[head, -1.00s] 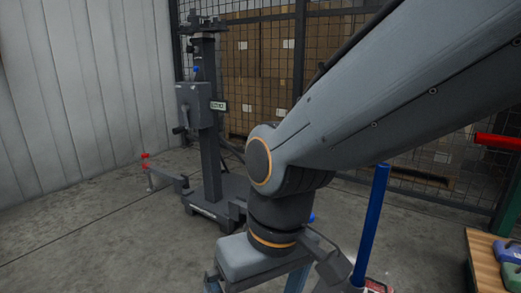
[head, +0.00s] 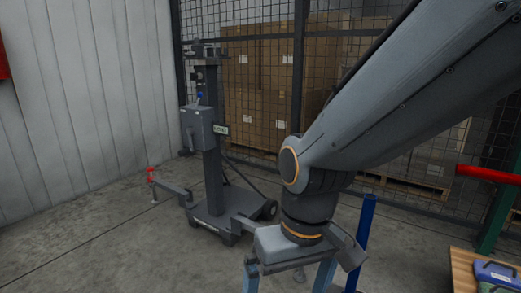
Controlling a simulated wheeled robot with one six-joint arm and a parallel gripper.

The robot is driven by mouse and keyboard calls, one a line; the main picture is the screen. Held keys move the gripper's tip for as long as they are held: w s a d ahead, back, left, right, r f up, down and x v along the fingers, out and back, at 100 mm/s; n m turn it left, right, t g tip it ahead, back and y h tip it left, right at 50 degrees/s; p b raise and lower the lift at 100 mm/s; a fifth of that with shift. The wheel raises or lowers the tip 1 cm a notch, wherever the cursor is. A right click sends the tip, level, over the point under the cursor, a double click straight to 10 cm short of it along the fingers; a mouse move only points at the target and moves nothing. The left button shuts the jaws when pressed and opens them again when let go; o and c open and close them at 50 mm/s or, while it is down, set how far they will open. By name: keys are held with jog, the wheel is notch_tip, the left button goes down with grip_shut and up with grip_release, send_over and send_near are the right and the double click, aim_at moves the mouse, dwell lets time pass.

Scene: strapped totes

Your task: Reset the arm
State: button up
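My arm comes down from the upper right of the head view, and its wrist joint sits near the middle. My gripper (head: 288,279) hangs below it, a light grey block with two blue-grey fingers pointing down. The fingers stand well apart, with bare floor visible between them and nothing held. Their tips are at or beyond the lower edge of the picture.
A dark grey wheeled stand (head: 210,150) with a box and crank is behind, left of my wrist. A mesh fence (head: 300,75) closes off stacked cartons (head: 262,85). A blue post (head: 366,240) stands right of my gripper. A wooden bench (head: 462,275) holds coloured cases (head: 495,272).

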jog(key=s+d+r+m+p, duration=0.1)
jog(key=d+r+m+p, duration=0.1)
jog(key=d+r+p, duration=0.5)
jog(key=s+d+r+m+h+p, duration=0.1)
jog(key=d+r+m+p, duration=0.1)
jog(key=d+r+p, duration=0.5)
jog(key=shift+d+r+p, duration=0.4)
jog(key=shift+r+p, duration=1.75)
jog(key=shift+p, duration=2.3)
